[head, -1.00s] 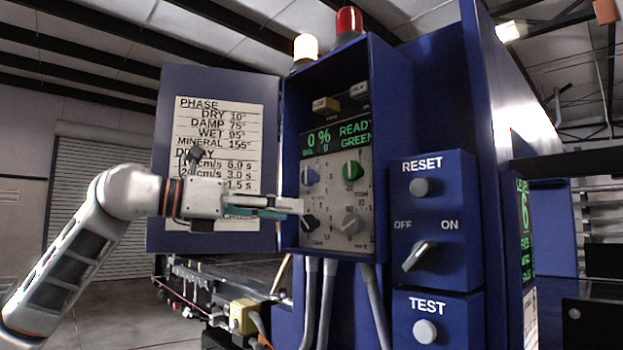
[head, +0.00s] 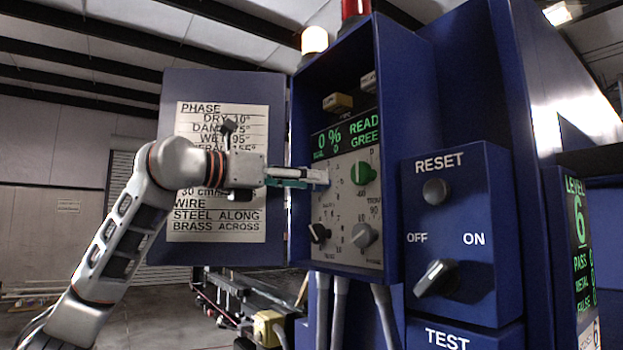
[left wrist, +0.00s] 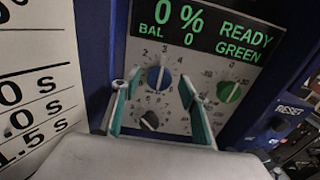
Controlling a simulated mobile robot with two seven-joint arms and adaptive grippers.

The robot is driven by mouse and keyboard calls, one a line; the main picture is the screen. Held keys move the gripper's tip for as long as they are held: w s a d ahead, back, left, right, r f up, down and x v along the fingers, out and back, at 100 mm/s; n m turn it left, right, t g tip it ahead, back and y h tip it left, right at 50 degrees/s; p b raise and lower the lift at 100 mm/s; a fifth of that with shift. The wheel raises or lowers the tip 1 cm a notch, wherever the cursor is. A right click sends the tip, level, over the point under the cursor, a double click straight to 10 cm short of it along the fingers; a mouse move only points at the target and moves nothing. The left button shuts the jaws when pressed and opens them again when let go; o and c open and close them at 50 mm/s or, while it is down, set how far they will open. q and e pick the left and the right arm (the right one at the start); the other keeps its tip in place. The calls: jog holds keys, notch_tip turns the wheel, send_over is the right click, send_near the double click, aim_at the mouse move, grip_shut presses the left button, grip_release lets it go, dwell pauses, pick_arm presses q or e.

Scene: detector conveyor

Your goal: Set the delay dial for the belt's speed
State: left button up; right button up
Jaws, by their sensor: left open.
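The control panel (head: 345,205) inside the open blue cabinet carries several dials; their small labels are too blurred to tell which is the delay dial. A blue dial (left wrist: 158,78) with a white pointer line shows between my fingertips in the left wrist view. A black dial (head: 319,233) sits below it, a green dial (head: 363,173) to its right and a grey dial (head: 364,235) at lower right. My left gripper (head: 322,178) is open, its teal-padded fingers pointing at the panel and hiding the blue dial in the head view; contact cannot be told. My right gripper is out of view.
The display (head: 345,139) reads 0 %, READY, GREEN. A settings chart (head: 218,215) hangs on the open cabinet door (head: 275,235), partly behind my arm. A box with RESET (head: 436,192) and an OFF/ON switch (head: 437,278) juts out at the right.

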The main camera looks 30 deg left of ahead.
pick_arm(q)
jog(key=shift+x, duration=0.8)
jog(key=c, duration=1.1)
jog(key=shift+o, duration=0.2)
jog(key=n, duration=1.3)
jog(key=shift+a+p, duration=0.2)
jog(key=shift+p, duration=0.2)
